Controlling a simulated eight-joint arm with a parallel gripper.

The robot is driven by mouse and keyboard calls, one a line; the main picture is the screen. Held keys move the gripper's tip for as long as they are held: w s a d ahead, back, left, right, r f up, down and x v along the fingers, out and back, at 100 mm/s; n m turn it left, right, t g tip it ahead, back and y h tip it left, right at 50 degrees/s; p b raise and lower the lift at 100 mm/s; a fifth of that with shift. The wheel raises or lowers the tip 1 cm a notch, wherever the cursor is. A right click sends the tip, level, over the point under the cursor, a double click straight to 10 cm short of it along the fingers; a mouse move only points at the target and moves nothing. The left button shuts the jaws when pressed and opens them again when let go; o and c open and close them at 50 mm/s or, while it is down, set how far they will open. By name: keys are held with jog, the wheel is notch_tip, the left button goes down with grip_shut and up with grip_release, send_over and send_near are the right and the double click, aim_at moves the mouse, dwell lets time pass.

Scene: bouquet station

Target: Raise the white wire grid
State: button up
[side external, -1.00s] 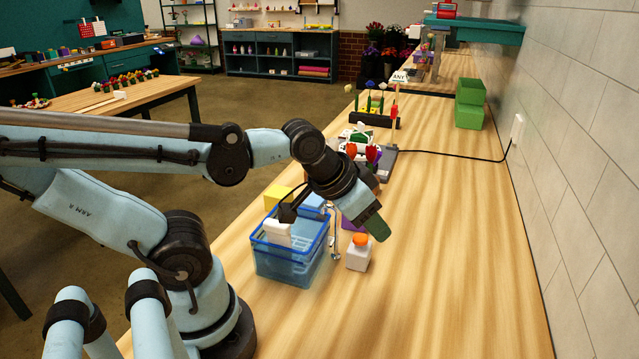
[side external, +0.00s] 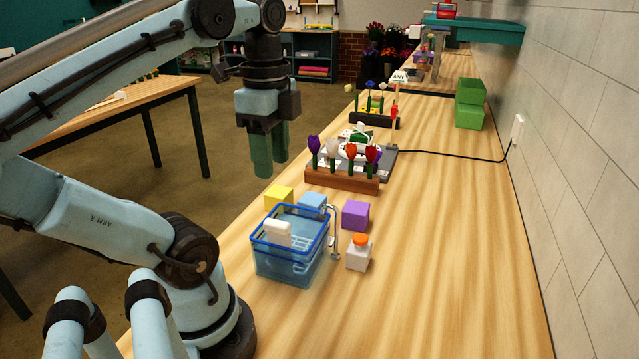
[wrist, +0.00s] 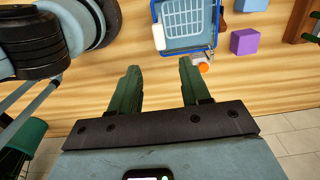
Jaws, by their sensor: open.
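The white wire grid (wrist: 185,22) lies inside a clear blue-rimmed bin (wrist: 161,47) at the top of the wrist view. In the side view the grid (side external: 300,246) shows faintly through the bin (side external: 290,270), low inside it. A white block (side external: 277,234) sits at the bin's left side and shows in the wrist view (wrist: 158,37). My gripper (side external: 271,160) has green fingers, points down and is open and empty. It is in the air, apart from the bin, and appears beyond it in the side view. The fingers (wrist: 158,76) also show in the wrist view.
A bent metal spout (side external: 334,225) stands at the bin's right edge. A white box with an orange button (side external: 358,256) is beside it. Yellow (side external: 279,197), blue (side external: 312,200) and purple (side external: 355,215) cubes stand behind, then a flower rack (side external: 342,180).

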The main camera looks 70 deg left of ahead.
aim_at(277, 223)
notch_tip(277, 223, down, 12)
dwell(0.6)
jog(key=shift+c, duration=0.5)
grip_shut()
